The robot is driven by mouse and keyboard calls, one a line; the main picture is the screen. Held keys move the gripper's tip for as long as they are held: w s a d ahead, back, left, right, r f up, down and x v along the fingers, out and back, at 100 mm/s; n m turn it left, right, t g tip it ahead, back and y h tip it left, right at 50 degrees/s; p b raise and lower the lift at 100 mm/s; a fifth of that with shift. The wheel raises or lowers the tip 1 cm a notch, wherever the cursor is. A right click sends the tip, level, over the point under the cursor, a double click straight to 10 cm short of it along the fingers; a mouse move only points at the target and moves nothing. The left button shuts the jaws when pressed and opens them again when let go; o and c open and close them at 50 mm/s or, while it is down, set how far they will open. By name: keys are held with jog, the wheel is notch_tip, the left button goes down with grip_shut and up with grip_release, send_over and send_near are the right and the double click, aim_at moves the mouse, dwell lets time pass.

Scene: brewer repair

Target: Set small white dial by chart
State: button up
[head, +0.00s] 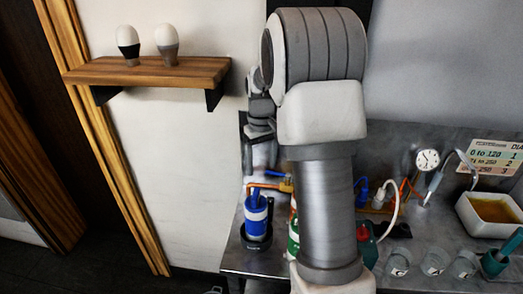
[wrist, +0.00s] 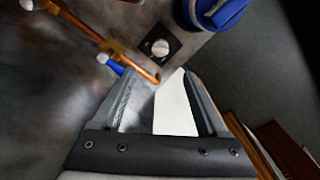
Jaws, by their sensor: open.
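The small white dial (wrist: 160,47) sits on a dark square plate in the wrist view, beyond my fingertips. Its setting is too small to read. I cannot pick it out in the head view. My gripper (wrist: 157,80) is open, its two fingers apart and short of the dial. A white surface shows between the fingers; I cannot tell what it is. The chart (head: 490,157) is at the right in the head view, with lines for 0 to 120, up to 250 and above, beside 1, 2 and 3. A round white gauge (head: 427,160) stands left of it; its reading is unclear.
A blue canister (head: 257,215) stands near the bench's left edge, also beside the dial in the wrist view (wrist: 218,12). A copper pipe (wrist: 85,30) runs nearby. A wooden shelf (head: 147,72) holds two bulbs. An amber-filled tray (head: 492,232) and several grey cups are at right.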

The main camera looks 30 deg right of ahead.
jog(key=shift+r, duration=2.1)
jog(key=s+a+r+t, duration=0.3)
jog(key=s+a+r, duration=0.6)
jog(key=s+r, duration=0.15)
jog(key=s+a+f+t, duration=0.1)
jog(key=s+a, duration=0.1)
jog(key=s, duration=0.5)
jog(key=s+a+t, duration=0.1)
jog(key=s+a, duration=0.2)
jog(key=s, duration=0.4)
jog(key=shift+s+a+f+m+t, duration=0.2)
jog(key=shift+s+f+m+t, duration=0.05)
jog(key=shift+f+m+t, duration=0.1)
jog(key=c, duration=0.4)
jog(key=shift+d, duration=0.15)
